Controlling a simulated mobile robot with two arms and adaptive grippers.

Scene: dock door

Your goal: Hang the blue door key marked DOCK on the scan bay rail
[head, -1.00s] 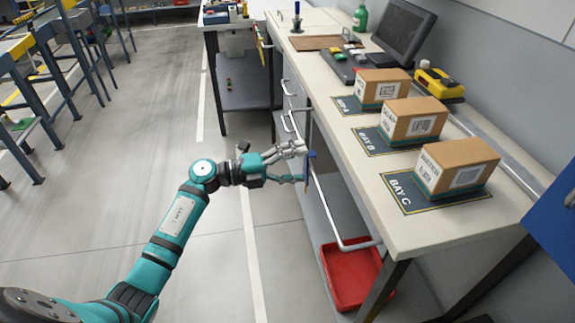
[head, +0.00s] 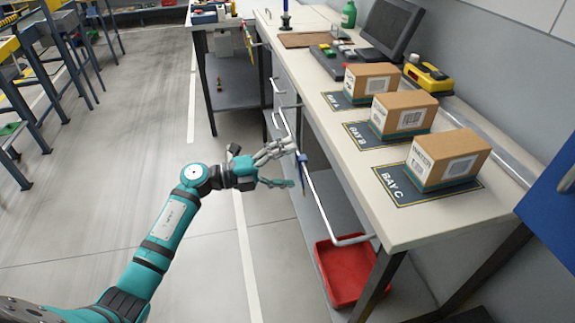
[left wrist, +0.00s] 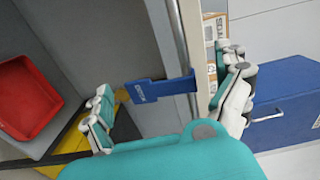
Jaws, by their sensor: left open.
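The blue key (head: 302,170) hangs at the pale rail (head: 325,208) along the front of the bench. In the left wrist view the blue key (left wrist: 150,90) shows small pale lettering, too small to read here. Its narrower end meets the pale upright edge beside it. My left gripper (head: 287,166) is open, with its fingers just left of the key in the head view. In the left wrist view the open fingers (left wrist: 166,100) stand apart on either side of the key, and neither visibly touches it. My right gripper is not in view.
Boxes stand on mats marked BAY A, BAY B (head: 362,137) and BAY C (head: 388,186) on the bench. A red bin (head: 345,282) sits under the bench. A blue cabinet (head: 548,215) is at the right edge.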

